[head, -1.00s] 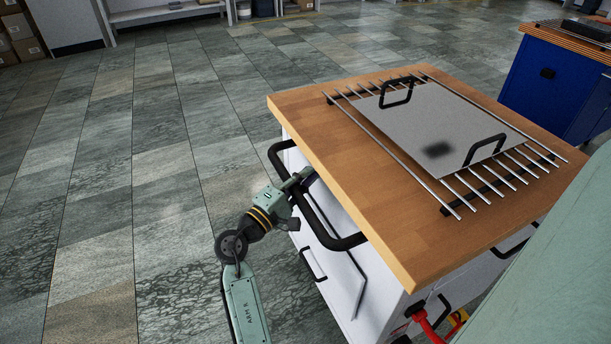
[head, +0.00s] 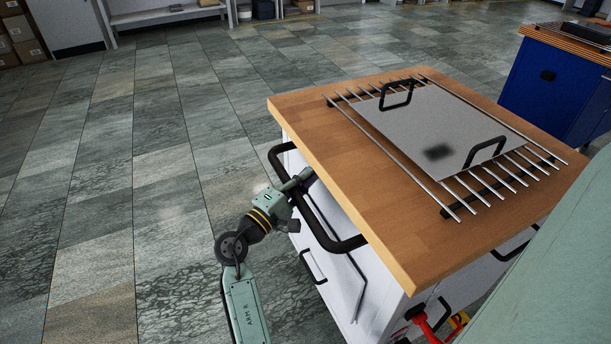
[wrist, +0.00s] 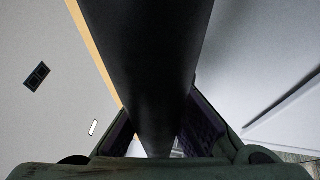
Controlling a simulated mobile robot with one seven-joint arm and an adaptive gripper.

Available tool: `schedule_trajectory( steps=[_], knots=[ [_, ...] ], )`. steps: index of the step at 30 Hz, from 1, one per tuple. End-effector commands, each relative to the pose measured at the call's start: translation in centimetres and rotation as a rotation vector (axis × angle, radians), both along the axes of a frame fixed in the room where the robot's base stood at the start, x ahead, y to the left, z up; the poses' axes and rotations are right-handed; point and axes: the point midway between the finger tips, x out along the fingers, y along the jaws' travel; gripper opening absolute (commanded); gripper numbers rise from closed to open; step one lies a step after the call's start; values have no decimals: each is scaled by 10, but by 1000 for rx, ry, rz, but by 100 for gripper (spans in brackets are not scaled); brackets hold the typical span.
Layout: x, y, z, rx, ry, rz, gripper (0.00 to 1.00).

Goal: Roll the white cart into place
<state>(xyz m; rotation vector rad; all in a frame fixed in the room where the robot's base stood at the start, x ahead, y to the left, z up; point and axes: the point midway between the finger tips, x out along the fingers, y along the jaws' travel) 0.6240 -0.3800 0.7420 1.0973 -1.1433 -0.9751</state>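The white cart (head: 345,270) has a wooden top (head: 300,122) and fills the right half of the head view. A black push handle (head: 325,236) runs along its near left side. My gripper (head: 303,180) is at the far part of this handle. In the wrist view the black bar (wrist: 145,60) passes between my two fingers (wrist: 160,135), which sit close against it on both sides. The fingertips are partly hidden by the bar. A metal rack (head: 395,150) with a grey plate (head: 440,130) and black grips lies on the cart top.
A blue cabinet (head: 545,80) with a wooden top stands beyond the cart at the right. Shelves (head: 165,14) and boxes (head: 18,35) line the far wall. The tiled floor (head: 130,180) left of and behind the cart is clear. A red part (head: 428,328) shows low on the cart's near side.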

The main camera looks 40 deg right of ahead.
Motion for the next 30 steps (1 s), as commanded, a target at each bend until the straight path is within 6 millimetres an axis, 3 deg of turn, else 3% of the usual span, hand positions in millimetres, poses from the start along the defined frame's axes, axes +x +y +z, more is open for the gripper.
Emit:
schedule_trajectory(
  steps=[1, 18, 30],
  knots=[
    [-1, -2, -15, 24, 13, -8, 0],
    [-2, -2, -15, 24, 13, -9, 0],
    [-1, -2, -11, 18, 11, -6, 27]
  ],
)
